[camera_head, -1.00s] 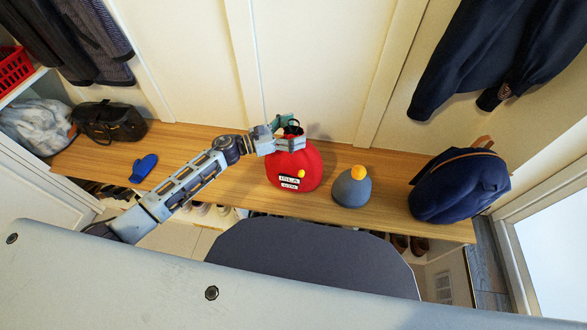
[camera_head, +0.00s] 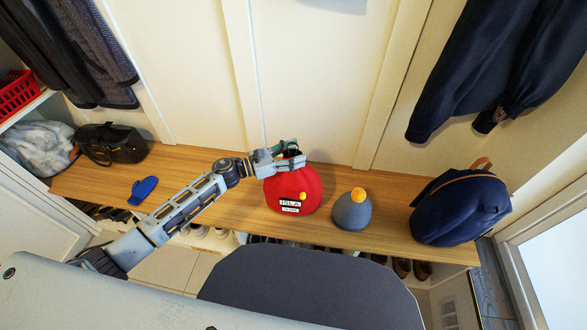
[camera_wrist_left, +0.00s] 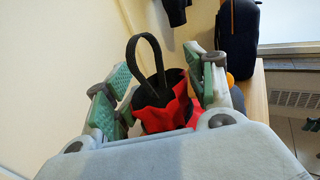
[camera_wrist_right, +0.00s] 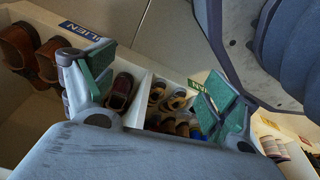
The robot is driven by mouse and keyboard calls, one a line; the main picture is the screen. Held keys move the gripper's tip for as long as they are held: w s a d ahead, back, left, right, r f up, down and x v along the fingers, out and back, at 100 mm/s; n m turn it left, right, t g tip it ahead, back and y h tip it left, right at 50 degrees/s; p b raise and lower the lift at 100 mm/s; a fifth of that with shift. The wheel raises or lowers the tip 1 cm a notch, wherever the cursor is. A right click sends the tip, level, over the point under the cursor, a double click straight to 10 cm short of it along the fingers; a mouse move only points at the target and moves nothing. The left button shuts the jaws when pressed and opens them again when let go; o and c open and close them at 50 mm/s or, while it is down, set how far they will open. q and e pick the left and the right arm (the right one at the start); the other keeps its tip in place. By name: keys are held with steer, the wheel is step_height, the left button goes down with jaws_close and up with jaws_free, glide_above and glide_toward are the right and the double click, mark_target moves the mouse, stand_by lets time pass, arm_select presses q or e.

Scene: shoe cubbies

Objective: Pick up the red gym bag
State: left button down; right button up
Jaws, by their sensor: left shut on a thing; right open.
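The red gym bag (camera_head: 291,189), with a white name label and a yellow dot, sits on the wooden bench. My left gripper (camera_head: 290,154) is at its top, shut on the gathered neck. In the left wrist view, red cloth (camera_wrist_left: 162,117) and a black strap loop (camera_wrist_left: 150,52) show between the fingers of the left gripper (camera_wrist_left: 160,80). The bag's lower part is hidden there. My right gripper (camera_wrist_right: 155,88) is open and empty in the right wrist view, in front of shoe cubbies. It does not show in the head view.
On the bench (camera_head: 230,205), a grey hat (camera_head: 351,211) with an orange pompom stands close right of the bag. A navy backpack (camera_head: 460,207) is farther right. Shoes (camera_wrist_right: 120,92) fill the cubbies.

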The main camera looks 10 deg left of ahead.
arm_select(q)
steer(key=shift+r, duration=0.55)
step_height(320, 180, up, 8)
steer(key=shift+f+p, duration=0.2)
steer(key=shift+p, duration=0.55)
steer(key=shift+r, duration=0.65)
arm_select(e)
steer(key=f, duration=0.1)
steer(key=s+d+f, duration=0.2)
steer(key=shift+s+f, duration=0.25)
steer(key=shift+f, duration=0.15)
steer(key=shift+w+a+r, duration=0.1)
steer(key=shift+w+r, duration=0.05)
steer(key=shift+w, duration=0.15)
steer(key=shift+s, duration=0.4)
arm_select(q)
steer(key=shift+s, duration=0.1)
arm_select(e)
steer(key=shift+d, duration=0.25)
